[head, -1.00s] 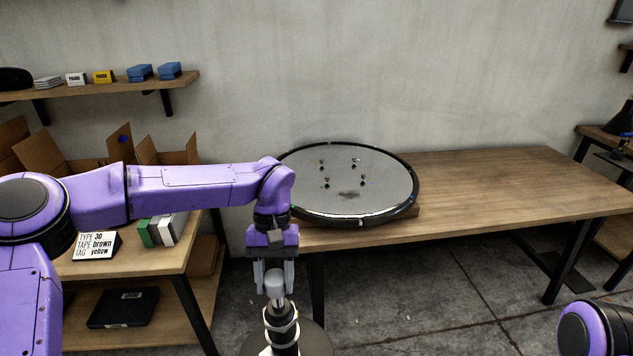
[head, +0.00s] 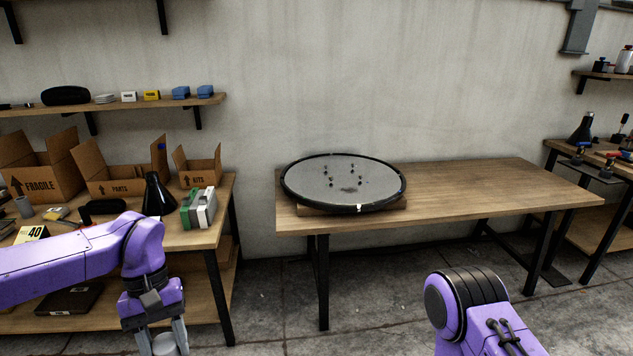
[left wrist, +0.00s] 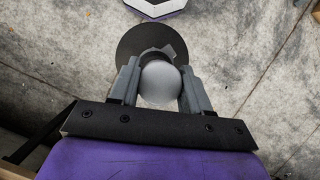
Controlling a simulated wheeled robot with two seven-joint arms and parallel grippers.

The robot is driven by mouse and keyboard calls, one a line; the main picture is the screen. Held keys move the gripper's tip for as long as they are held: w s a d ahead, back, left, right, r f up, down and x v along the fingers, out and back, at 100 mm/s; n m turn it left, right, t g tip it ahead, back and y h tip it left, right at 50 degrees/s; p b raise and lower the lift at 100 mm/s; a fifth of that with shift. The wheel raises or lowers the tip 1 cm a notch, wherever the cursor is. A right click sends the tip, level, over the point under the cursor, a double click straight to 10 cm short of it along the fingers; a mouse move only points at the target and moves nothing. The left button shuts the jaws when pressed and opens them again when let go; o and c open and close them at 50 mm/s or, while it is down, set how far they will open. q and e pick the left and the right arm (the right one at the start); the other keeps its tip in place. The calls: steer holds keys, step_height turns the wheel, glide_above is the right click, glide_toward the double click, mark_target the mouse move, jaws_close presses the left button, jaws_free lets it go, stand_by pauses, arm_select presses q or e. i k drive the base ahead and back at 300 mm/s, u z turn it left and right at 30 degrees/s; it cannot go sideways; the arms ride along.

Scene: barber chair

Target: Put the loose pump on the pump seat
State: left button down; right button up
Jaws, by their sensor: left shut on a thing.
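My left gripper (head: 160,339) is at the bottom left of the head view, in front of the left workbench and left of the middle table. It is shut on a pale grey rounded pump top (head: 166,345). In the left wrist view the pump top (left wrist: 159,81) sits between both fingers, and a dark round disc shows below and behind it. The rest of the pump is cut off or hidden. A large grey disc with a black rim (head: 345,199) lies on the middle table, with several small studs and a dark central patch; I cannot tell whether that patch is the pump seat.
The middle table (head: 470,185) is bare right of the disc. The disc rests on a wooden block (head: 395,205). The left bench holds open cardboard boxes (head: 110,178), a black cone-shaped bottle (head: 157,195) and green and white boxes (head: 199,208). A right bench (head: 578,200) carries tools.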

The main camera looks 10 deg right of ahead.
mark_target(342, 175)
steer(key=z, duration=1.15)
steer(key=i, duration=1.3)
steer(key=u, duration=0.05)
